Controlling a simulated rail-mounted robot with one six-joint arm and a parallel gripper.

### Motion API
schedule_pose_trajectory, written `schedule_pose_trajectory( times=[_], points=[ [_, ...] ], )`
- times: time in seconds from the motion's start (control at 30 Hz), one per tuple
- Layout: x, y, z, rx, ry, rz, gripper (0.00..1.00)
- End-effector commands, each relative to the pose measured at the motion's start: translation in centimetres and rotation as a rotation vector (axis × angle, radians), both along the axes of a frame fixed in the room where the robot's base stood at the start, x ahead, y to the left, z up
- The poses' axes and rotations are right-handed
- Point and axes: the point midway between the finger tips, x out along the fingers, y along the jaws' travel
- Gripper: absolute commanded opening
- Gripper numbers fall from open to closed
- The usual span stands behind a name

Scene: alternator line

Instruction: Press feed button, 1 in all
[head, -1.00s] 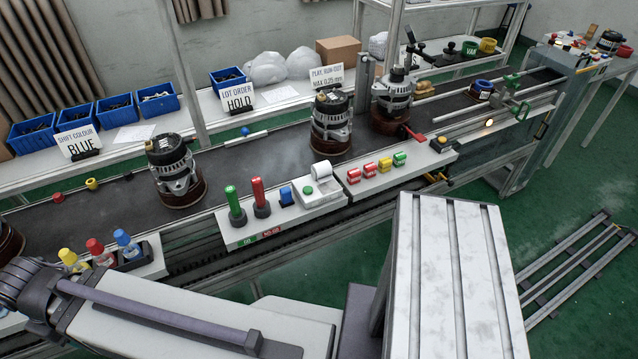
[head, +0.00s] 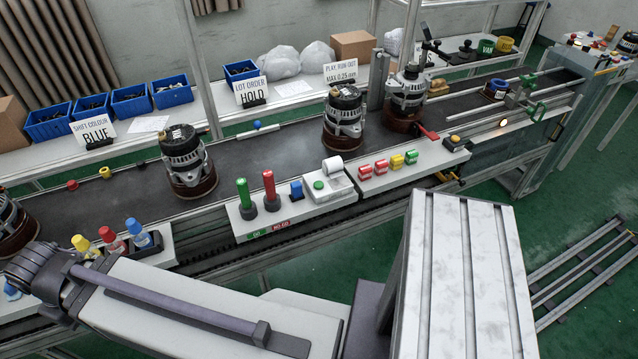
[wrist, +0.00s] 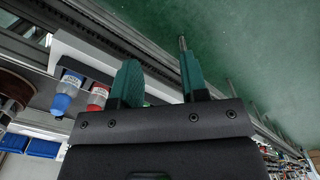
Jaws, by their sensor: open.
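Two buttons show in the head view, and I cannot read a label on either. One is a green button (head: 318,185) on a white box with a paper roll (head: 332,166), on the white ledge along the conveyor's near side. The other is an amber dome button (head: 454,138) on a grey box at the ledge's right end. My gripper (wrist: 157,55) is open in the wrist view, its two teal fingers apart with nothing between them. Neither button is identifiable in the wrist view. In the head view my arm crosses the lower left, and the gripper does not show.
Green and red plug gauges (head: 269,190) stand left of the paper-roll box. Red, yellow and green tags (head: 381,166) lie right of it. Bottles (head: 114,242) stand at the ledge's left. Alternators (head: 343,118) stand on the dark conveyor (head: 260,155).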

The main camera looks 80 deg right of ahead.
Motion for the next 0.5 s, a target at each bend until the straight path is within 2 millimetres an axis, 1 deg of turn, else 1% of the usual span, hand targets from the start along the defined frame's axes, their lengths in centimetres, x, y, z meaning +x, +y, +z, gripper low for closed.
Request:
schedule_pose_trajectory(
  times=[0.03, 0.07, 0.4, 0.5],
  points=[
    [0.00, 0.00, 0.00, 0.000, 0.000, 0.000, 0.36],
    [0.00, 0.00, 0.00, 0.000, 0.000, 0.000, 0.33],
    [0.00, 0.00, 0.00, 0.000, 0.000, 0.000, 0.00],
    [0.00, 0.00, 0.00, 0.000, 0.000, 0.000, 0.00]
  ],
)
